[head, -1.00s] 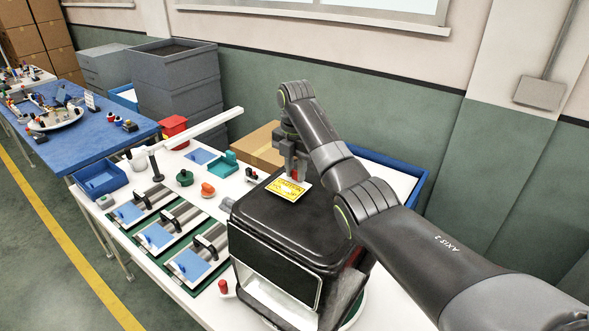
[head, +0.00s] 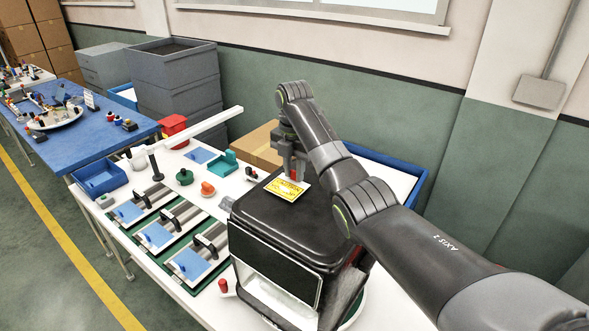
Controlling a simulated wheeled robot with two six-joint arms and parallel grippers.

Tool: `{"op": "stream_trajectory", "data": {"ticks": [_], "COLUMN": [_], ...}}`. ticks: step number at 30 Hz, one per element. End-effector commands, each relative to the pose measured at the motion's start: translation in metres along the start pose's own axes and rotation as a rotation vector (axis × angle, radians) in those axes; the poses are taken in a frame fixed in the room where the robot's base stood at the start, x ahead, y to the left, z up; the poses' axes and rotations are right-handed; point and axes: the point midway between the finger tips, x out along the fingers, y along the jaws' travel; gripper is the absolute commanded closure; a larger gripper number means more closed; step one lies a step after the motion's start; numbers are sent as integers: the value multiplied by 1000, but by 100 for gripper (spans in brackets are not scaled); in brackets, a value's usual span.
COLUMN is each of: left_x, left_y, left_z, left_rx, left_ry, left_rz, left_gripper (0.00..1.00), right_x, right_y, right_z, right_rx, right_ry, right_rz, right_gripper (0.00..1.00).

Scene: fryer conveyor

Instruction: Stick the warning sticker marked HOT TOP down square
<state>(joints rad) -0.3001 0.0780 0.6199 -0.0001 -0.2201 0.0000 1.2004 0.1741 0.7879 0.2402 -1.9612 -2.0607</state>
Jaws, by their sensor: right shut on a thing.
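The yellow warning sticker (head: 286,190) with a white border is at the top of the black fryer (head: 265,210), towards its back edge. Its print is too small to read. My right gripper (head: 293,176) comes down from above and is shut on the sticker at its far edge. The sticker looks flat and very near or on the fryer top; I cannot tell if it touches. My left gripper is not in view.
Left of the fryer, several grey fixtures with blue plates (head: 187,263) stand on the white table. A cardboard box (head: 258,147) and a blue bin (head: 395,167) stand behind the fryer.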

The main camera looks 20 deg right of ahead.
Motion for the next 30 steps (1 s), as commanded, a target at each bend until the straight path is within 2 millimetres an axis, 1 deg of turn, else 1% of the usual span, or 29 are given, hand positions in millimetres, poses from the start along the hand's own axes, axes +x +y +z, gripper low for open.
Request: {"op": "stream_trajectory", "data": {"ticks": [10,29,30], "left_x": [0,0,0], "left_y": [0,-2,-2], "left_z": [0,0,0], "left_rx": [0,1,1], "left_ry": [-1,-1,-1], "left_rz": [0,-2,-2], "left_gripper": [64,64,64], "right_x": [0,8,8], "right_y": [0,0,0], "right_z": [0,0,0], "right_rx": [0,0,0], "right_ry": [0,0,0], "right_rz": [0,0,0], "right_gripper": [94,94,72]}}
